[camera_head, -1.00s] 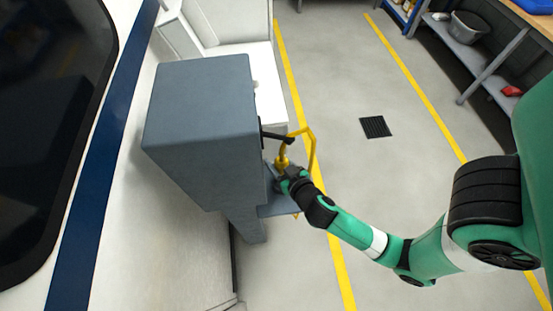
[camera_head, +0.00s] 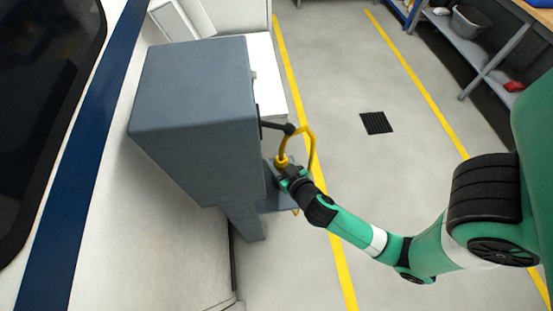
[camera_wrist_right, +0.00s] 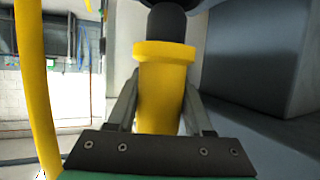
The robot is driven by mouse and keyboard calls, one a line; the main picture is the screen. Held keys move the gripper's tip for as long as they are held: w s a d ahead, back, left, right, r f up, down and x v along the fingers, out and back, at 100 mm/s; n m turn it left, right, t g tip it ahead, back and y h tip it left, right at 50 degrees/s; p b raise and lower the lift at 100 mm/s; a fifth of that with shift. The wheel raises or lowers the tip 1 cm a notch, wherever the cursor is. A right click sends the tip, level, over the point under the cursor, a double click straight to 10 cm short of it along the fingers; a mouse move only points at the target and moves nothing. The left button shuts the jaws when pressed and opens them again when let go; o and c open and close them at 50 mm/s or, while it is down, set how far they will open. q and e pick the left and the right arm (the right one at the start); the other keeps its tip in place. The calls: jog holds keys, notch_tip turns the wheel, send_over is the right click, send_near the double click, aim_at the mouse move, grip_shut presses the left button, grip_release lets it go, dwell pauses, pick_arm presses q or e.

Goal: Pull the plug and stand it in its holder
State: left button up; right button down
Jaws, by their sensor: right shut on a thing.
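The yellow plug (camera_head: 282,161) is upright beside the grey cabinet (camera_head: 195,100). My right gripper (camera_head: 284,174) is shut on it. In the right wrist view the plug (camera_wrist_right: 160,88) stands between the two fingers, its wide collar above them and a black part at its upper end. Whether that black part belongs to the plug or to a socket I cannot tell. The yellow cable (camera_head: 313,150) loops beside the plug and also shows in the right wrist view (camera_wrist_right: 35,90). No holder can be clearly made out. My left gripper is out of view.
A black arm (camera_head: 277,126) sticks out from the cabinet's side above the plug. A grey ledge (camera_head: 276,203) lies below my right gripper. The white van wall is at the left. Open floor with a black drain (camera_head: 376,123) lies to the right.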

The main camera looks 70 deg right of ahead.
dwell(0.3)
jog(key=shift+f, duration=0.2)
dwell(0.4)
jog(key=shift+f+b, duration=0.7)
jog(key=shift+b, duration=0.2)
jog(key=shift+f, duration=0.1)
jog(key=shift+f+b, duration=0.4)
jog(key=shift+b, duration=0.1)
jog(key=shift+f+b, duration=0.55)
jog(key=shift+f, duration=0.05)
jog(key=shift+c, duration=1.1)
grip_release()
